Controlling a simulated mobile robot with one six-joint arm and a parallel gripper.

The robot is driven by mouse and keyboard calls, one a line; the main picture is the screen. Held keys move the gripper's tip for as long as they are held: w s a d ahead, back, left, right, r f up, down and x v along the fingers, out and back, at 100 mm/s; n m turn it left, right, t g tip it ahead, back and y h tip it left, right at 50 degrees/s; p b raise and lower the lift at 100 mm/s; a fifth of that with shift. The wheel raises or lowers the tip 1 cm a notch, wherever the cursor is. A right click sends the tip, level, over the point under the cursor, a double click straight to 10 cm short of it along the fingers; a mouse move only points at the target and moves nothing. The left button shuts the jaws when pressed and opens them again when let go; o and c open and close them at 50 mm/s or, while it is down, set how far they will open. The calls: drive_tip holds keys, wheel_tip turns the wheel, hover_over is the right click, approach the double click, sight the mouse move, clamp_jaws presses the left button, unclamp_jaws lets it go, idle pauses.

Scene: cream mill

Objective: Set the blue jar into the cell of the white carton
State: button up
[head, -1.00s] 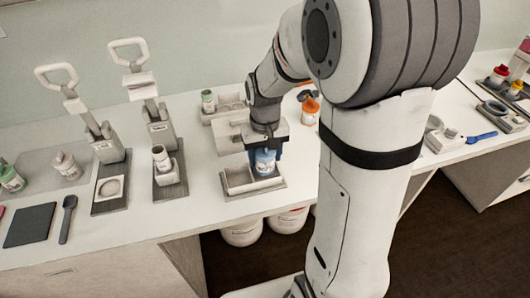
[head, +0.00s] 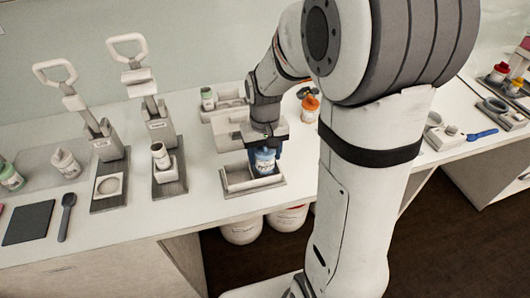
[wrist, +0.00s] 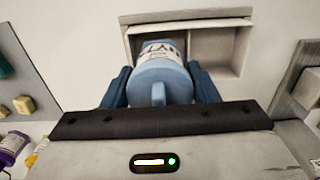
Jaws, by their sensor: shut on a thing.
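The blue jar (head: 264,160) has a pale label and a blue lid with a raised tab. It also shows in the wrist view (wrist: 158,75). My gripper (head: 265,150) is shut on the jar, with a blue finger on each side of it in the wrist view (wrist: 155,88). The white carton (head: 238,180) lies under it, with a divider between its cells. The jar is over or inside the carton's right cell in the head view; its base is hidden, so I cannot tell whether it touches the floor. The other cell (wrist: 217,50) is empty.
Behind the carton stand a pale block and a tray with a small green-capped jar (head: 207,99). An orange-capped jar (head: 310,108) stands to the right. Two lever presses (head: 105,145) stand to the left. White buckets (head: 242,230) sit below the counter edge.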

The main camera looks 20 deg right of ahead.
drive_tip(key=shift+f, duration=0.15)
idle(0.3)
drive_tip(key=shift+f+b, duration=0.6)
drive_tip(key=shift+f, duration=0.05)
drive_tip(key=shift+f, duration=0.3)
drive_tip(key=shift+f+b, duration=0.25)
drive_tip(key=shift+b, duration=0.2)
drive_tip(key=shift+s+f, duration=0.1)
